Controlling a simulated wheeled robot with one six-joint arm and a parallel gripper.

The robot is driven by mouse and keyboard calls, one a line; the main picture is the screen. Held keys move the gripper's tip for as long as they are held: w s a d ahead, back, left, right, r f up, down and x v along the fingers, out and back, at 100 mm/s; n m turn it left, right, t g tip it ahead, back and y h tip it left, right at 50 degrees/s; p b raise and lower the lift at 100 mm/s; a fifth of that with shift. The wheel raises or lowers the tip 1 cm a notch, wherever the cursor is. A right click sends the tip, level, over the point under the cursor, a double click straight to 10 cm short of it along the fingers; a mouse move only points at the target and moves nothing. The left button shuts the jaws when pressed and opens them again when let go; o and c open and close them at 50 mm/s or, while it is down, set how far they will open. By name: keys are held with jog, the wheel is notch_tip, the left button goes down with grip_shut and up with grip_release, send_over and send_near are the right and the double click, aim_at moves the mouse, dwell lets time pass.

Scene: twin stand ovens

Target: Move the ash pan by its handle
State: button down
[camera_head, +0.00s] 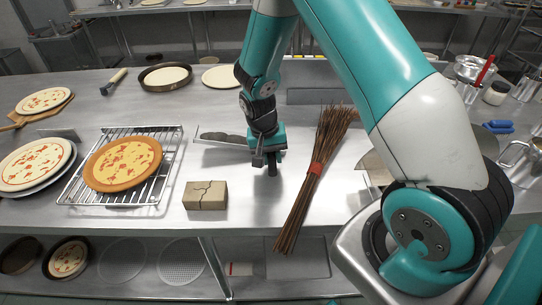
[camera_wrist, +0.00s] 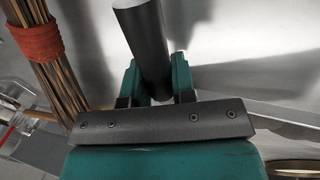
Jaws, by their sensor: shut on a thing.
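The ash pan (camera_head: 202,139) is a shallow metal pan with dark ash in it, on the steel table left of my gripper. My gripper (camera_head: 268,157) points down at the table, in the middle of the head view. In the wrist view, its two green fingers (camera_wrist: 157,84) are shut on the pan's dark round handle (camera_wrist: 143,38), one on each side. The handle's end also shows just below the gripper in the head view. The arm hides part of the pan's right side. I cannot tell whether the pan touches the table.
A twig broom (camera_head: 317,165) with a red band lies close on the right. A wire rack (camera_head: 144,190) holding a pizza (camera_head: 123,163) is at the left. Bare table lies between brick and broom.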

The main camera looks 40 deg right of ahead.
jog(key=c, duration=0.9)
grip_release()
jog(key=shift+o, duration=0.2)
jog(key=shift+r, duration=0.1)
notch_tip(320, 180, up, 17)
jog(key=w+a+b, duration=0.2)
jog(key=a, duration=0.1)
jog(key=s+a+r+n+y, duration=0.3)
jog(key=s+a+n, duration=0.4)
jog(key=s, duration=0.4)
jog(key=s+a+r+n+t+y, duration=0.1)
jog(key=s+a+r+n+y, duration=0.2)
jog(key=s, duration=0.9)
jog(key=a+r+n, duration=0.1)
jog(key=a+n, duration=0.2)
jog(key=a, duration=0.2)
jog(key=shift+r+n, duration=0.15)
jog(key=shift+n, duration=0.25)
